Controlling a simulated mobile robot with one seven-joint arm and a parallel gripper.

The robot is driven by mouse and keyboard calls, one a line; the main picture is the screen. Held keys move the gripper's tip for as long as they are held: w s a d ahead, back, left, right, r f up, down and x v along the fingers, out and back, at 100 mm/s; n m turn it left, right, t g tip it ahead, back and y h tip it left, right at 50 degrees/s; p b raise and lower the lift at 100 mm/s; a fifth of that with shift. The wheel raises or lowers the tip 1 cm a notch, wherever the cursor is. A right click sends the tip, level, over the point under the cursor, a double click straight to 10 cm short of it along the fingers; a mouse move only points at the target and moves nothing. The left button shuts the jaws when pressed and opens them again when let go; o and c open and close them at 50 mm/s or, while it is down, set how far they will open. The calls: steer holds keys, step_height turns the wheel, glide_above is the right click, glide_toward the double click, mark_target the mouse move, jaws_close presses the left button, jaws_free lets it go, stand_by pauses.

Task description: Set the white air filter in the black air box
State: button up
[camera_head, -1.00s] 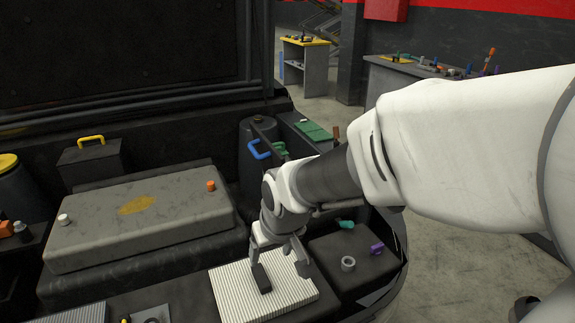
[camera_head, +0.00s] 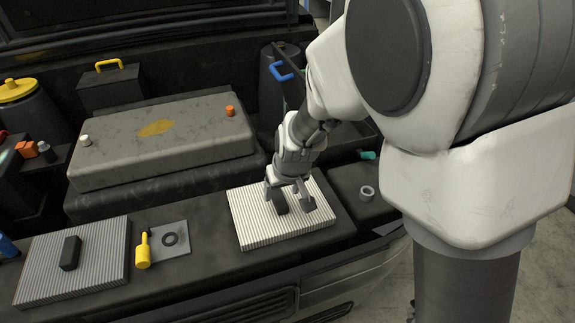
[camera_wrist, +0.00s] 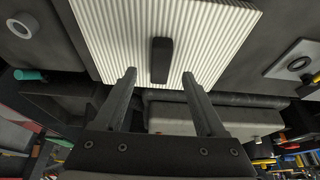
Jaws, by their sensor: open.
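The white air filter (camera_head: 250,226) is a ribbed, flat panel with a black block handle (camera_head: 281,204). It lies flat on the dark front ledge. My gripper (camera_head: 288,203) is open over it, its fingers apart on either side of the handle. In the wrist view, the handle (camera_wrist: 160,60) lies between and beyond the open fingertips (camera_wrist: 159,76), and nothing is gripped. A greyer ribbed filter (camera_head: 107,262) with a black handle lies at the left. I cannot clearly pick out the black air box; my arm hides part of the bay.
A large grey cover (camera_head: 160,140) lies behind the ledge, with a dark yellow-handled box (camera_head: 112,85) behind it. A yellow tool (camera_head: 143,250) and a grey plate with a ring (camera_head: 172,240) lie between the filters. A grey ring (camera_head: 366,192) lies on the right.

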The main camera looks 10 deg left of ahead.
mark_target(279, 197)
steer(key=x, duration=0.2)
steer(key=b+x, duration=0.1)
steer(key=x, duration=0.1)
steer(key=shift+w+a+f, duration=0.2)
steer(key=shift+w, duration=0.15)
jaws_close()
steer(key=shift+r, duration=0.1)
stand_by(1.0)
